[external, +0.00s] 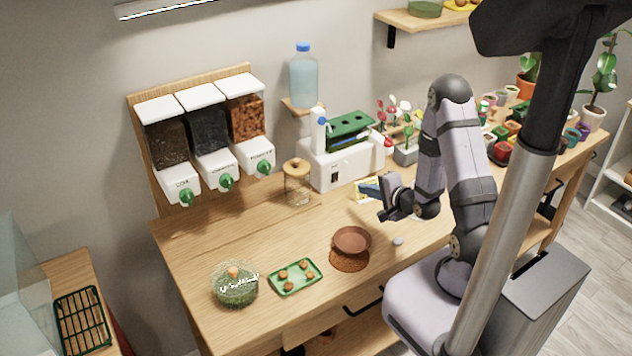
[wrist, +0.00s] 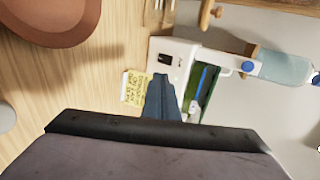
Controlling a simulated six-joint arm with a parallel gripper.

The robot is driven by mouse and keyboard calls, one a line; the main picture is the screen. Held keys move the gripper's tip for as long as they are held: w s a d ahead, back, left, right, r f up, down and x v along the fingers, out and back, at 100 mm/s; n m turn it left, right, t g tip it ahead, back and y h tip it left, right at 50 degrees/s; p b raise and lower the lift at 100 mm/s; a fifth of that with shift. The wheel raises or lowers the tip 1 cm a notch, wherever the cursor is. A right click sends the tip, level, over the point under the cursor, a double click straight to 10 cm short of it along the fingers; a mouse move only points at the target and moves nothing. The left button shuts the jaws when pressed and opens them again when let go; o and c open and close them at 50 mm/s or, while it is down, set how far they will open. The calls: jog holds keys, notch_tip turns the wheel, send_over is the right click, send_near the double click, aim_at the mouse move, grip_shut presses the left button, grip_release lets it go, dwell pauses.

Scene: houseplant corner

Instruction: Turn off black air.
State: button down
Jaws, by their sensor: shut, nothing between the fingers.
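A white machine (external: 345,160) with a green tray on top stands against the wall at the back of the wooden counter. A black switch (external: 335,178) sits on its front face. In the wrist view the black switch (wrist: 165,59) shows on the white front, with small dark marks beside it too small to read. My gripper (external: 368,189) is in front of the machine, apart from the switch. In the wrist view the blue-grey fingers of my gripper (wrist: 161,78) are together and empty, pointing toward the machine. Whether the switch is on or off cannot be told.
A yellow note (wrist: 136,88) with writing lies by the fingers. A glass jar with a wooden lid (external: 298,182) stands left of the machine. A brown saucer (external: 351,240) and a green tray (external: 295,278) are nearer the front. Potted plants (external: 406,150) stand right.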

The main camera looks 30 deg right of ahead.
jog(key=f+b, duration=0.1)
jog(key=b, duration=0.2)
jog(key=shift+w, duration=0.4)
jog(key=shift+w+b, duration=0.1)
jog(key=shift+b, duration=0.4)
jog(key=b+x, duration=0.2)
jog(key=b, duration=0.4)
jog(key=shift+w, duration=0.3)
jog(key=p, duration=0.2)
send_near(336, 175)
jog(key=x, duration=0.4)
jog(key=shift+w+f, duration=0.2)
jog(key=shift+f, duration=0.25)
jog(key=shift+w, duration=0.65)
